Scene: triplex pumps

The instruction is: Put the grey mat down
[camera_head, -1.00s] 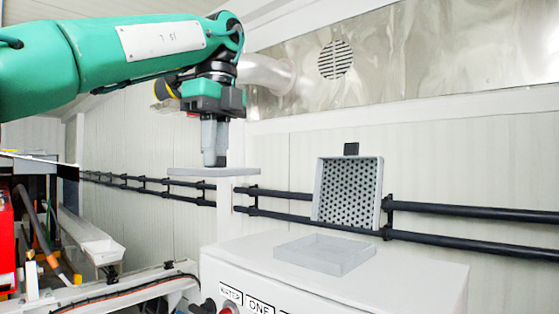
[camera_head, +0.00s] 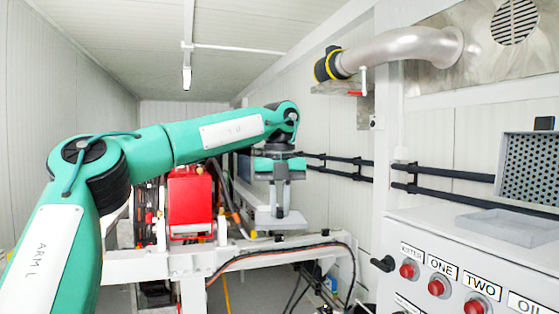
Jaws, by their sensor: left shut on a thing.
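My left gripper (camera_head: 279,203) points straight down at the middle of the picture and is shut on the grey mat (camera_head: 292,221). The mat is a thin flat slab, roughly level below the fingers. In the picture it overlaps the white frame rail behind it; I cannot tell the gap between them. The fingertips' contact with the mat is small and hard to make out. My right gripper is not in view.
A white cabinet (camera_head: 420,238) with red buttons stands at the right. A red machine (camera_head: 190,203) and a white frame (camera_head: 200,262) stand behind my left arm.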

